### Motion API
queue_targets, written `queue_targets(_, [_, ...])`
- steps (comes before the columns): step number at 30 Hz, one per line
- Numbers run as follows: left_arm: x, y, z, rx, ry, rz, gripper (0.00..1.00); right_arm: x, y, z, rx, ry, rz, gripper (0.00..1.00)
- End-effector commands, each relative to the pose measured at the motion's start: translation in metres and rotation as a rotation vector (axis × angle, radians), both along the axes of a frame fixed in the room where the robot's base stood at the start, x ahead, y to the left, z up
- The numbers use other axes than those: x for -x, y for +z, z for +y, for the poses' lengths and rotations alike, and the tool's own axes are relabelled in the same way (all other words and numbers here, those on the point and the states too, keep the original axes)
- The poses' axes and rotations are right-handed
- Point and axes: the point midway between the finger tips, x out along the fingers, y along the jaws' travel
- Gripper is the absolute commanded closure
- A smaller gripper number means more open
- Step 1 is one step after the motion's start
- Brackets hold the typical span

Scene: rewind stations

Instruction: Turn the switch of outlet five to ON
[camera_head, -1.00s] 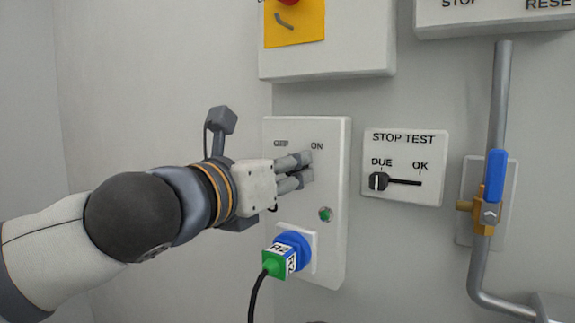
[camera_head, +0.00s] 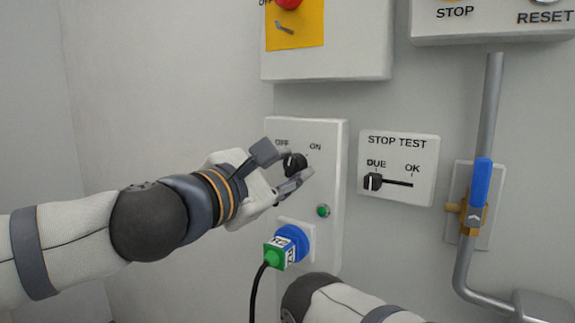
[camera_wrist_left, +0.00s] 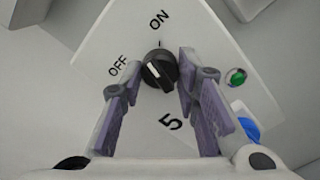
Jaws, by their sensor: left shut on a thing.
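The white box of outlet five (camera_head: 330,165) is on the wall, with OFF and ON marked at its top. Its black rotary switch (camera_head: 295,163) also shows in the left wrist view (camera_wrist_left: 160,70), where its white mark points to the OFF side and a 5 is printed below. My left gripper (camera_head: 280,172) is shut on the switch, a finger on each side; it also shows in the left wrist view (camera_wrist_left: 160,92). A green lamp (camera_head: 323,211) and a blue socket with a green plug (camera_head: 277,252) sit lower on the box. My right gripper is not in view.
A STOP TEST panel (camera_head: 399,150) with a black slider at DUE is to the right. Farther right is a pipe with a blue-handled valve (camera_head: 481,183). A box with a yellow plate (camera_head: 312,30) hangs above. A black cable (camera_head: 256,292) runs down from the plug.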

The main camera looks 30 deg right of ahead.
Motion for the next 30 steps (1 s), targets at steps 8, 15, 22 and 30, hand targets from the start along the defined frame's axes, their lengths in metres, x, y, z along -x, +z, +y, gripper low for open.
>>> queue_targets(8, [0.0003,0.0014,0.0,-0.093,0.0,-0.228,0.99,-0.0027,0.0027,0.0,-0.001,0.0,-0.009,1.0])
queue_targets(15, [0.0002,0.0008,-0.0002,-0.156,-0.001,-0.379,0.99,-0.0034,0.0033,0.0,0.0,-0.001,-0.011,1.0])
queue_targets(22, [0.0002,0.001,-0.0002,-0.194,0.0,-0.472,0.99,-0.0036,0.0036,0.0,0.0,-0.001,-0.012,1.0])
queue_targets(30, [0.0002,0.0008,-0.0002,-0.211,0.0,-0.514,0.99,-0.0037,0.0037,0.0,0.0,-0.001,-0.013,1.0])
